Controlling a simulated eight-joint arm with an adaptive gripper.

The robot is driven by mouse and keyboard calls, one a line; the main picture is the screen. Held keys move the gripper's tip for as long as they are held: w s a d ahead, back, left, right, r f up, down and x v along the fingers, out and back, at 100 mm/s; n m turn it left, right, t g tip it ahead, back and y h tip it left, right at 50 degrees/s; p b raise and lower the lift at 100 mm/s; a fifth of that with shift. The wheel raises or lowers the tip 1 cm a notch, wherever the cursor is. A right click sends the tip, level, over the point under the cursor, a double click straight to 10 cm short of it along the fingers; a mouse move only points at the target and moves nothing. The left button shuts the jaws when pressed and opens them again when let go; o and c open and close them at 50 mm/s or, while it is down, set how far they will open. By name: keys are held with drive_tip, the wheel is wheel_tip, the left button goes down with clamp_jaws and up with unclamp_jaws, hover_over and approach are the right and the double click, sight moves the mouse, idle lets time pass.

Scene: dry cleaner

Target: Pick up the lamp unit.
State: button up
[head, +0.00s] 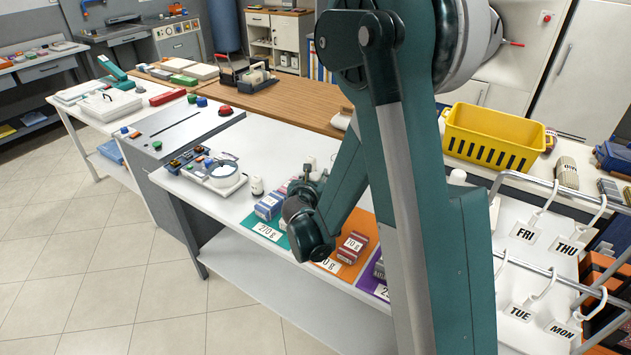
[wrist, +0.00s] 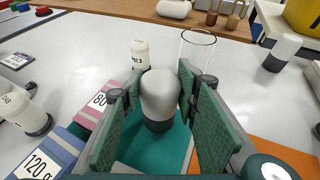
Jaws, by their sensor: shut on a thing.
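My gripper (wrist: 160,100) has its two green pads on either side of a pale grey domed piece (wrist: 160,95) with a dark base and is shut on it. This piece appears to be the lamp unit; no label on it shows. It is upright over a teal mat (wrist: 160,148); whether its base touches the mat is unclear. In the head view my gripper (head: 308,188) is low over the white table, and my arm largely hides it and the held piece.
White bottles with dark bases (wrist: 140,55) (wrist: 25,112) (wrist: 283,52) stand around the gripper. A clear glass cylinder (wrist: 198,50) is close behind the right pad. Blue (wrist: 45,155) and pink (wrist: 100,103) labelled blocks lie left. A yellow basket (head: 490,135) stands at the right.

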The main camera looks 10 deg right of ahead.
wheel_tip(320, 180, up, 9)
drive_tip(key=shift+f+p, duration=0.2)
drive_tip(key=shift+p, duration=0.85)
drive_tip(key=shift+r, duration=0.2)
wheel_tip(320, 180, up, 9)
drive_tip(key=s+d+m+g+h, duration=0.2)
drive_tip(key=s+d+m+h, duration=0.1)
drive_tip(key=d, duration=1.2)
drive_tip(key=s+d+m+g+h, duration=0.3)
drive_tip(key=d, duration=1.1)
drive_tip(key=s+d+m+g+h, duration=0.1)
drive_tip(key=s+d+m+g, duration=0.2)
drive_tip(key=s+d, duration=0.7)
drive_tip(key=s+d+m+g+h, duration=0.2)
drive_tip(key=s+d+m+g, duration=0.25)
drive_tip(key=d, duration=0.95)
drive_tip(key=shift+n+t, duration=0.35)
drive_tip(key=shift+n, duration=0.1)
drive_tip(key=shift+s+a+f, duration=0.15)
drive_tip(key=shift+a+f, duration=0.05)
drive_tip(key=shift+f, duration=1)
drive_tip(key=shift+s+a+f, duration=0.1)
drive_tip(key=shift+a+f, duration=0.05)
drive_tip(key=shift+f, duration=1.05)
